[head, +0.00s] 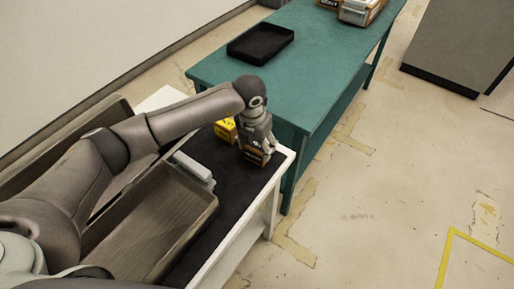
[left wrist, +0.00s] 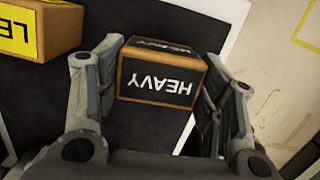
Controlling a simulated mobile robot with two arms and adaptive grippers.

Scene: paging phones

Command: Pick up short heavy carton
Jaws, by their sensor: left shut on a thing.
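The short heavy carton (left wrist: 158,83) is a small brown box with black faces lettered HEAVY in white. In the head view the carton (head: 256,156) is at the far right end of the white side table with the black top. My left gripper (head: 254,146) points down over it. In the left wrist view the gripper's fingers (left wrist: 160,95) are on both sides of the carton, shut on it. I cannot tell whether the carton still touches the table top. My right gripper is not in view.
A yellow carton (head: 225,129) stands just left of the held one; it also shows in the left wrist view (left wrist: 38,28). A grey-brown open bin (head: 150,225) is nearer me. A green table (head: 320,60) behind bears a black tray (head: 260,43) and cartons (head: 360,10).

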